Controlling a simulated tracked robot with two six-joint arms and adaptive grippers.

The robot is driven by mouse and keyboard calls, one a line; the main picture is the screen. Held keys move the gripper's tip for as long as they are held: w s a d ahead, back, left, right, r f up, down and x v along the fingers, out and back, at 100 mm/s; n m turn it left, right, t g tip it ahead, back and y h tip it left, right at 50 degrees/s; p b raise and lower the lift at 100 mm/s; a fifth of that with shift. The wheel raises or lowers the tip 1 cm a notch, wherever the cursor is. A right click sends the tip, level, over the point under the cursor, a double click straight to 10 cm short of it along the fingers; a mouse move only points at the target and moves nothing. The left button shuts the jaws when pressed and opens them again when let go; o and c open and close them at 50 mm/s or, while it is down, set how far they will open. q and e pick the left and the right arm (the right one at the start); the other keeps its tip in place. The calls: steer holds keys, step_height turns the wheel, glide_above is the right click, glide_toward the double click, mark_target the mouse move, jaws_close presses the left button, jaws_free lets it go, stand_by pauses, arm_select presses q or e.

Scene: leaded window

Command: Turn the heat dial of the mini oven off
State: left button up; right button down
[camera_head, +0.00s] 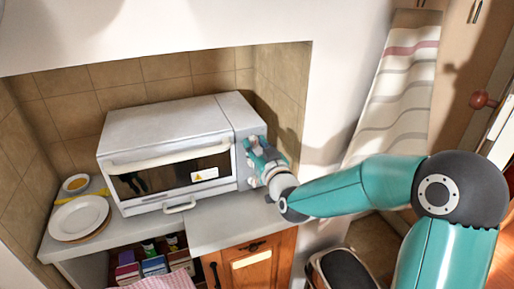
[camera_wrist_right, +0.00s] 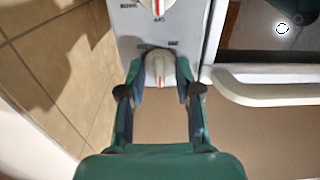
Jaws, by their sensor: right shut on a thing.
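The white mini oven (camera_head: 170,150) stands on the counter in a tiled niche, its glass door closed. My right gripper (camera_head: 258,152) is at the control panel on the oven's right side and hides the dials in the head view. In the right wrist view the white panel (camera_wrist_right: 128,45) carries one dial (camera_wrist_right: 157,6) with a red mark at the top edge and another dial (camera_wrist_right: 159,68) below it. My right gripper (camera_wrist_right: 159,92) has its fingers on both sides of the lower dial, shut on it. My left gripper is not in view.
A striped towel (camera_head: 400,85) hangs at the right. Below the counter are an open shelf of small boxes (camera_head: 154,266) and a wooden cabinet door (camera_head: 252,264).

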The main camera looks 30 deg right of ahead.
steer(key=c, duration=0.8)
jaws_free()
steer(key=shift+s, duration=0.1)
steer(key=v, duration=0.7)
steer(key=shift+s+a, duration=0.1)
steer(key=shift+s, duration=0.05)
steer(key=shift+f, duration=0.1)
